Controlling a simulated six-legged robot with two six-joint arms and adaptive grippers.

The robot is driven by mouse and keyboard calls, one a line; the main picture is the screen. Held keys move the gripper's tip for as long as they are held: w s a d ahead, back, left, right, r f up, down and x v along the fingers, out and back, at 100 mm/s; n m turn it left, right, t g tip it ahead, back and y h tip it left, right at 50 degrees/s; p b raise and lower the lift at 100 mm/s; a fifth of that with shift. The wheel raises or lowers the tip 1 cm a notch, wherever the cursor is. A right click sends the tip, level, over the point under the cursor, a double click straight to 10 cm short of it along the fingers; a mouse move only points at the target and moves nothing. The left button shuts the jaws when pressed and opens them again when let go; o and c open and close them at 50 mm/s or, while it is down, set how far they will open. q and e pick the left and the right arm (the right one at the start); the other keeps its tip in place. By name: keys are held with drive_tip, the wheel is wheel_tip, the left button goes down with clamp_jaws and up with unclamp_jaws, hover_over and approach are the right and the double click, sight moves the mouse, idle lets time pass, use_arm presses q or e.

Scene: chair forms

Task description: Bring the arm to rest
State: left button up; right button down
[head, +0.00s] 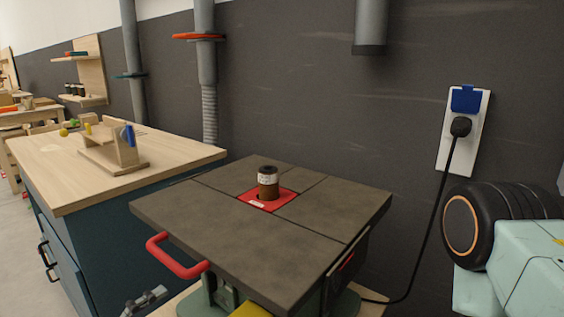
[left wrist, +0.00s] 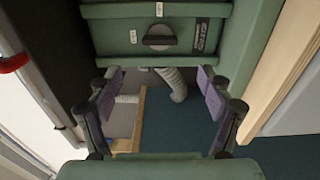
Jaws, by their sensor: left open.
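My left gripper (head: 145,300) shows only in part at the bottom of the head view, low in front of the dark-topped machine (head: 270,243). In the left wrist view my left gripper (left wrist: 153,90) has its two dark fingers wide apart, with nothing between them. The machine's green body (left wrist: 158,50) with a dark knob lies beyond the fingertips. I cannot tell how close the fingers are to it. My right gripper is in neither view.
A wood-topped cabinet (head: 120,165) stands further left. A black cable (head: 438,205) hangs from the wall socket (head: 463,130). A grey hose (left wrist: 175,85) shows beyond the fingers.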

sight(206, 283)
use_arm(q)
drive_tip(key=x, duration=1)
drive_tip(key=shift+d, duration=0.15)
drive_tip(key=m+b, duration=0.2)
drive_tip(key=m, duration=0.4)
drive_tip(key=m+b, duration=0.2)
drive_tip(key=m, duration=0.4)
drive_tip(key=shift+s+r+m, duration=0.1)
drive_tip(key=shift+r+m, duration=0.1)
drive_tip(key=shift+m, duration=0.2)
